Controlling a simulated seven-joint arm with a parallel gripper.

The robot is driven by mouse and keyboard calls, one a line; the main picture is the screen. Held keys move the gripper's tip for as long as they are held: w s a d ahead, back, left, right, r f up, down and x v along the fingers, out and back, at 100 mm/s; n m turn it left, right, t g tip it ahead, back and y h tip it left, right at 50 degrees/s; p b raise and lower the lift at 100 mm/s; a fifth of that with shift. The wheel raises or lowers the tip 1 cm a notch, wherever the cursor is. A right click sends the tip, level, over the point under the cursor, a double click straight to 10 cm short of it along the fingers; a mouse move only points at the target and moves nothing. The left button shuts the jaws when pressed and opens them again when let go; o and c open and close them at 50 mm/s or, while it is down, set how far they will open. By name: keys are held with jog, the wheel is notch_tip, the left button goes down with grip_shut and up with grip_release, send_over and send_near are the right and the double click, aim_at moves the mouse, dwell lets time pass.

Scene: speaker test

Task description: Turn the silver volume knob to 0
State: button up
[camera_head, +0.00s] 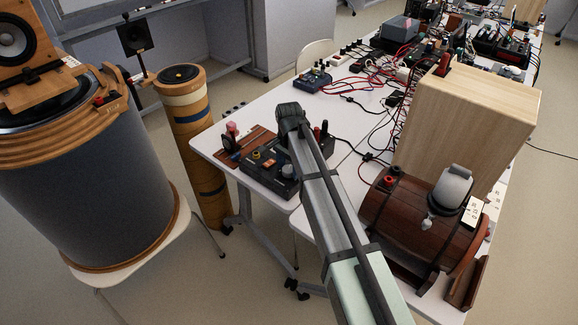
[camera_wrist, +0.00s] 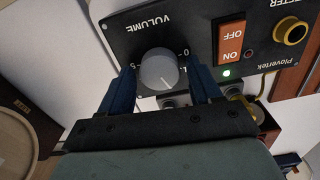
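The silver volume knob (camera_wrist: 158,68) sits on a black panel (camera_wrist: 196,24) under upside-down VOLUME lettering in the wrist view. A thin mark on its face seems to point to the lower right; scale figures beside it are partly hidden. My gripper (camera_wrist: 162,76) has its two blue fingers on either side of the knob. A gap shows at the right finger; the left finger is close, and I cannot tell if it touches. In the head view, the black control box (camera_head: 256,174) lies on the white table, below my gripper's wrist; the fingers are hidden there.
An orange ON/OFF switch (camera_wrist: 231,43), a lit green light (camera_wrist: 226,73) and a yellow socket (camera_wrist: 291,31) are beside the knob. A wooden barrel-shaped speaker (camera_head: 395,215) and a pale wooden box (camera_head: 465,120) stand right of my arm. Cables lie behind.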

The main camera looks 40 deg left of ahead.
jog(key=c, duration=0.9)
jog(key=shift+o, duration=0.2)
jog(key=shift+n, duration=0.3)
jog(key=n, duration=0.3)
jog(key=shift+n, duration=0.4)
jog(key=n, duration=0.3)
jog(key=shift+n, duration=0.3)
jog(key=n, duration=0.4)
jog(key=shift+a, duration=0.1)
jog(key=shift+n, duration=2.1)
